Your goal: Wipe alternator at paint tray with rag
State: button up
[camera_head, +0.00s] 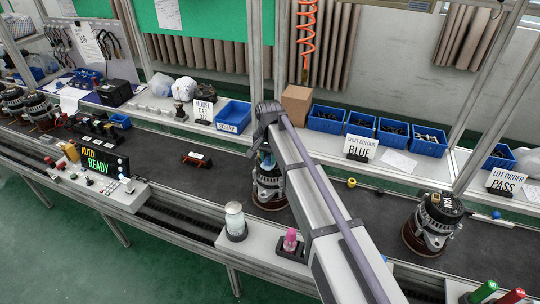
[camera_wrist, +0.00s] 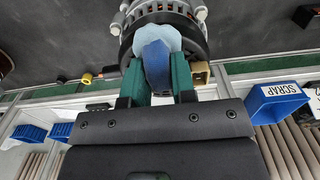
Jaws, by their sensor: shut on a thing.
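An alternator (camera_head: 268,190) stands on the dark belt near the middle of the head view, partly hidden by my arm. In the wrist view the alternator (camera_wrist: 186,10) is at the top, with its slotted dark housing facing my gripper. My gripper (camera_wrist: 156,78) has green fingers shut on a blue rag (camera_wrist: 155,45). The rag's pale blue front end lies against the alternator's housing, or just in front of it; I cannot tell whether it touches. In the head view my gripper (camera_head: 265,150) is just above the alternator, mostly hidden. I cannot make out a paint tray clearly.
Another alternator (camera_head: 433,222) stands to the right on the belt. A blue scrap bin (camera_head: 233,116) and several blue parts bins line the back shelf.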

aim_at(269, 155)
jog(key=shift+r+p, duration=2.9)
jog(key=shift+r, duration=0.15)
notch_tip(269, 155, up, 3)
jog(key=p, duration=0.3)
jog(key=shift+r, duration=0.1)
jog(key=shift+f+b, duration=0.5)
jog(key=shift+f, duration=0.2)
jog(key=shift+f, duration=0.1)
